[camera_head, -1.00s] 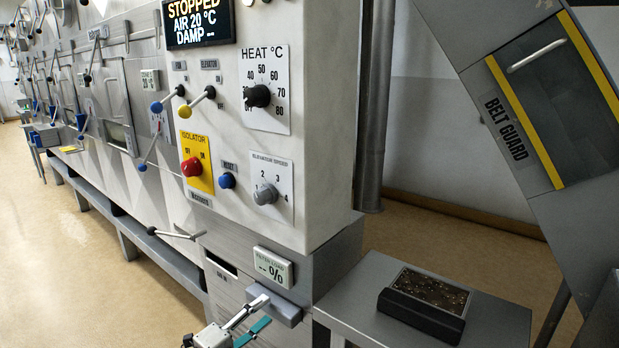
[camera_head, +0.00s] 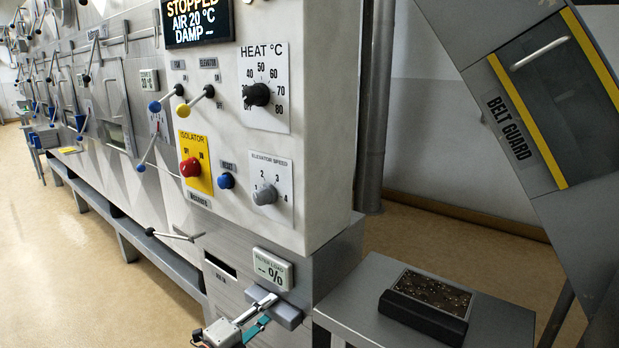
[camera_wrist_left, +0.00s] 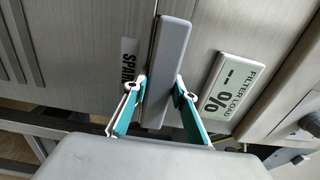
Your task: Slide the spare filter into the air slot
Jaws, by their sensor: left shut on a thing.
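The spare filter shows as a grey bar-shaped front (camera_head: 285,314) low on the machine's end panel, below the filter load display. The rest of it is hidden in the panel. In the left wrist view the bar (camera_wrist_left: 172,60) stands beside a partly covered label that begins "SPAR". My left gripper (camera_head: 273,307) is shut on this bar, one finger on each side; its fingers also show in the wrist view (camera_wrist_left: 158,88). The air slot (camera_head: 220,264) is a dark, narrow opening up and to the left of the bar, with a small label under it. My right gripper is not in view.
The filter load display (camera_head: 273,268) reads "-- %" just above the bar. A dark tray of small bits (camera_head: 428,304) sits on a grey side table (camera_head: 377,272) at right. A lever (camera_head: 176,235) sticks out left of the air slot. Open floor lies at left.

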